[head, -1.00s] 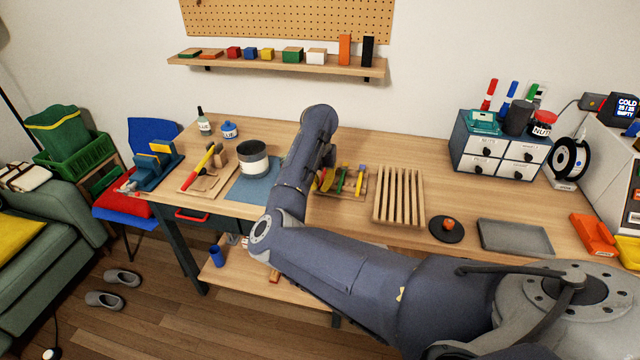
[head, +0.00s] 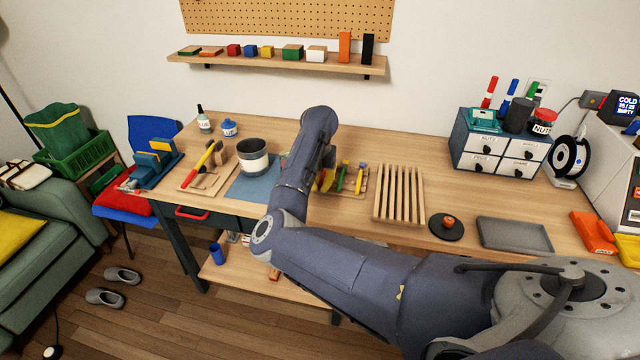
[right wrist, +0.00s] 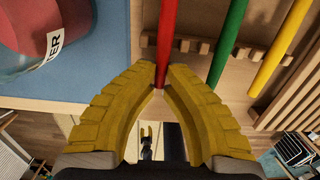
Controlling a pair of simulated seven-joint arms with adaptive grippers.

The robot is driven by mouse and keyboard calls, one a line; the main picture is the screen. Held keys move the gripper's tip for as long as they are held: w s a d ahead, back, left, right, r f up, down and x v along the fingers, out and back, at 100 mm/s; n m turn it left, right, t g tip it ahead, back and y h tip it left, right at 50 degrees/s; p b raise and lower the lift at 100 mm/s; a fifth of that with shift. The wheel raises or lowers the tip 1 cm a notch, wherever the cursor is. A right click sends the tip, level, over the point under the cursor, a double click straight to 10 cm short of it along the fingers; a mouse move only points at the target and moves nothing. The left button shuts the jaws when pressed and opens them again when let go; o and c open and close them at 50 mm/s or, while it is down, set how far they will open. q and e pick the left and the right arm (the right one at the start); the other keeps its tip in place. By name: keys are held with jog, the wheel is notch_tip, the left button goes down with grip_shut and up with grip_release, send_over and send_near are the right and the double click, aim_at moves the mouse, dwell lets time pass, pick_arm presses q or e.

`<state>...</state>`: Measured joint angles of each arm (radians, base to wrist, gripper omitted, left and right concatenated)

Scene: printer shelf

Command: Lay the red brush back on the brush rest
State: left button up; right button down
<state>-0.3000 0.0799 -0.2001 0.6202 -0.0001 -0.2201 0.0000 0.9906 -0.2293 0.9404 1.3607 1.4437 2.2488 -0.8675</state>
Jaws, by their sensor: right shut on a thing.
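My right gripper (right wrist: 165,80) has yellow ridged fingers and is shut on the red brush (right wrist: 167,35) by its handle. In the head view my right arm hides most of this gripper and the brush; a bit of yellow finger (head: 327,181) shows beside the arm. The wooden brush rest (right wrist: 248,53), a notched bar, holds a green brush (right wrist: 229,45) and a yellow one (right wrist: 282,45). The red handle lies left of and roughly along the green one; I cannot tell whether it touches the rest. The rest also shows in the head view (head: 349,190). My left gripper is not in view.
A water pot (head: 254,160) stands on a blue mat (head: 246,189) left of my arm. It fills the upper left of the wrist view. A slatted wooden rack (head: 399,193) stands right of the brush rest. The table (head: 400,151) behind the rack is clear.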

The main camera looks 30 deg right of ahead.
jog(key=shift+f, duration=0.2)
dwell(0.6)
jog(key=c, duration=1.4)
grip_release()
jog(key=shift+c, duration=0.2)
jog(key=shift+r, duration=0.15)
jog(key=shift+r, duration=3.4)
